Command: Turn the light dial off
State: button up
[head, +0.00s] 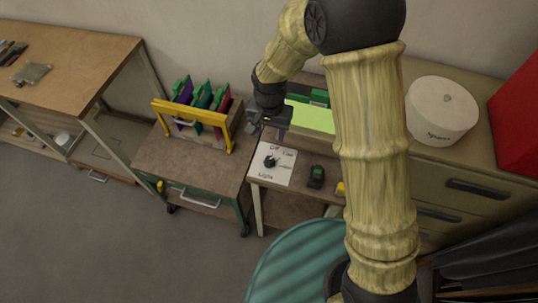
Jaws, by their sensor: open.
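The light dial is a small black knob (270,161) on a white panel (283,176) marked "Off", "Low" and "Light". The panel lies on the small brown table in the middle of the head view. My gripper (267,125) is above and behind the panel, apart from the knob and close to the toolbox's right end. It is dark and small in this view, open, with nothing seen between its fingers. The knob's exact pointing direction is too small to read.
A wooden box with a yellow frame (190,113) holds colored pieces on the cart (180,160) at left. A green-lit screen or mat (308,118) lies behind the panel. A small black-green object (316,176) stands right of it. A white round container (440,110) and red box (518,115) stand right.

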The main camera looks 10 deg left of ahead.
aim_at(269, 158)
notch_tip(269, 158, down, 14)
jog(key=p, duration=0.2)
jog(key=shift+f+p, duration=0.15)
jog(key=shift+p, duration=0.25)
jog(key=shift+c, duration=0.2)
jog(key=c, duration=0.9)
